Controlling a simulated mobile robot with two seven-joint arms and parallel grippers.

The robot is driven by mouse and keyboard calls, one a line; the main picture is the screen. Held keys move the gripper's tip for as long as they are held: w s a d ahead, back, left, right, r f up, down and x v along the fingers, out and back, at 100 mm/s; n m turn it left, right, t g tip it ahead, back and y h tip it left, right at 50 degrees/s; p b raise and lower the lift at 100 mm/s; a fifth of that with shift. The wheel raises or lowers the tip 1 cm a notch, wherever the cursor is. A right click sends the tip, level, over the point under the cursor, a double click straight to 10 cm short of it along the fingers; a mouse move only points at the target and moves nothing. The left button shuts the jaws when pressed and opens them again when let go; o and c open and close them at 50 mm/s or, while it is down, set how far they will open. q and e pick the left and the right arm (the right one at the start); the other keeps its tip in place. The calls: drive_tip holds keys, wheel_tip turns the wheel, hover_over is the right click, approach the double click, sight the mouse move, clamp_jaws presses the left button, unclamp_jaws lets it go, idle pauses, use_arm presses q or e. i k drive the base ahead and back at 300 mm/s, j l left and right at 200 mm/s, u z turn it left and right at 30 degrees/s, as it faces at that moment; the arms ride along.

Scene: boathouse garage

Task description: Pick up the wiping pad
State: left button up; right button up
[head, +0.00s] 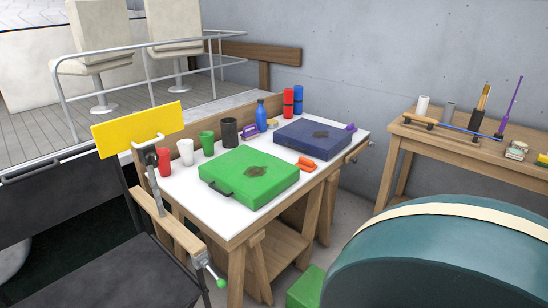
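I cannot tell for certain which item is the wiping pad. A small orange item (306,164) lies on the white tabletop (185,185), just right of the green case. A purple item with a handle (250,131) lies at the back of the table, beside the blue bottle. Another small purple item (351,127) is at the blue case's right corner. The green case (235,171) and the dark blue case (296,137) lie flat, each with a brown stain on top. Neither of my grippers shows in this view.
Red (163,161), white (186,151), green (207,142) and black (229,132) cups line the table's back left, with a blue bottle (261,116). A chair (120,250) stands front left. A large teal rounded object (455,265) fills the lower right. A wooden workbench (470,147) stands right.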

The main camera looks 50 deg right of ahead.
sight(307, 166)
drive_tip(key=l+u, duration=0.25)
drive_tip(key=k+l+u, duration=0.2)
drive_tip(key=l, duration=0.2)
drive_tip(key=l+u, duration=0.25)
drive_tip(key=k+l+u, duration=0.2)
drive_tip(key=l, duration=0.3)
drive_tip(key=k+l+u, duration=0.2)
drive_tip(key=k+l, duration=0.5)
drive_tip(key=l, duration=0.2)
drive_tip(key=k+l+u, duration=0.1)
drive_tip(key=k+l, duration=0.2)
drive_tip(key=l, duration=0.15)
